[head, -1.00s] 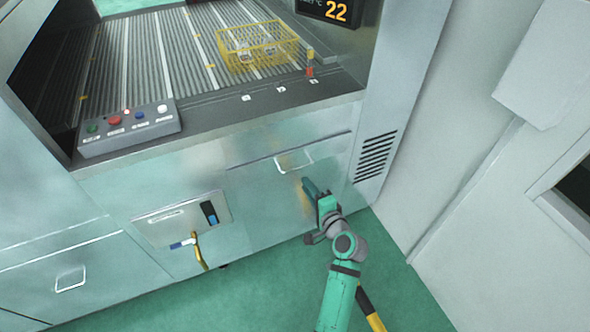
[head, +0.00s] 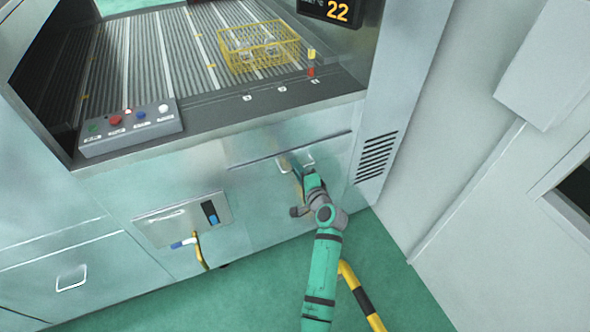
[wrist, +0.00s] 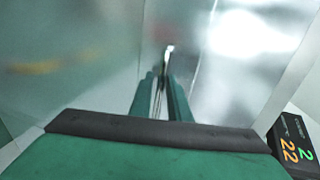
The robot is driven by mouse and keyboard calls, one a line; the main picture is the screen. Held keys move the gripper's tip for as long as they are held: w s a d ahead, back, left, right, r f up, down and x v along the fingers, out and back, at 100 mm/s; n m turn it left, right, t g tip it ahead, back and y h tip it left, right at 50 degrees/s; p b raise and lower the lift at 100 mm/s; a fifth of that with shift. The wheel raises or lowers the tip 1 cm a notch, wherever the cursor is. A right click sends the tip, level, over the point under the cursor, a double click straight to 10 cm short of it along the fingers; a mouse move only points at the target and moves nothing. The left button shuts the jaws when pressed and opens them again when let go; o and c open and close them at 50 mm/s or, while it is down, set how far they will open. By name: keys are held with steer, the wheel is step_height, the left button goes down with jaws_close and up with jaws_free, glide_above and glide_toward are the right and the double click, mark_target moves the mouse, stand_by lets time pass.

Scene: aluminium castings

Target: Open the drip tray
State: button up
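The drip tray front (head: 265,188) is a flat metal drawer panel low in the machine's front, under a dark seam, and it looks closed. Its pale bar handle (head: 309,161) is near the top of the panel. My gripper (head: 291,168) is at the handle's left part and hides some of it. In the wrist view, the two green fingers (wrist: 161,80) stand a narrow gap apart, and the handle (wrist: 169,50) shows edge-on at and just beyond their tips. I see no firm hold on it.
A yellow wire basket (head: 258,47) stands on the ribbed conveyor above. A button panel (head: 130,128) is at the left, and a plate with a brass-coloured hose (head: 185,220) below it. A yellow-black bar (head: 361,295) stands beside my arm. Green floor lies in front.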

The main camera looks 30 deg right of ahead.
steer(key=shift+a, duration=0.1)
jaws_close()
steer(key=shift+a, duration=0.1)
